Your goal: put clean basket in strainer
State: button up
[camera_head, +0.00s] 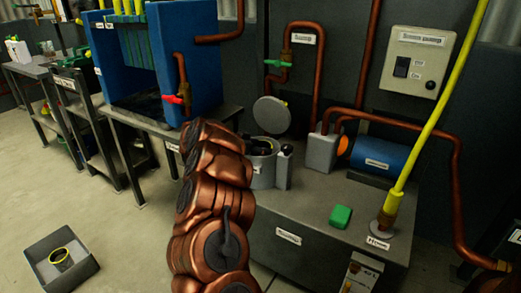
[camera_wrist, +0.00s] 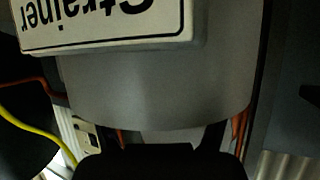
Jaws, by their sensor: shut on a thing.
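The strainer (camera_head: 263,172) is a grey pot on the dark cabinet, with its round lid (camera_head: 271,115) raised behind it. Dark parts show in its mouth, but I cannot tell what they are. In the wrist view the strainer's curved grey side (camera_wrist: 155,90) fills the middle, with its label upside down. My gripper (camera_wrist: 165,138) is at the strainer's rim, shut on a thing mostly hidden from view.
The grey box (camera_head: 88,266) stands on open floor at left. A blue tank (camera_head: 190,50) with a red-handled tap stands left of the strainer. A blue motor (camera_head: 378,157), copper pipes and a yellow hose (camera_head: 436,110) crowd the right. A green block (camera_head: 341,216) lies on the cabinet top.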

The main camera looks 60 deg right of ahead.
jog(key=shift+f+p, duration=0.5)
jog(key=shift+p, duration=0.15)
jog(key=o, duration=0.9)
jog(key=shift+f, duration=0.15)
jog(key=shift+o, duration=0.2)
jog(key=shift+b, duration=0.45)
jog(key=shift+r+b, duration=0.3)
jog(key=p+v, duration=0.4)
jog(key=v, duration=0.8)
jog(key=shift+r+p, duration=0.35)
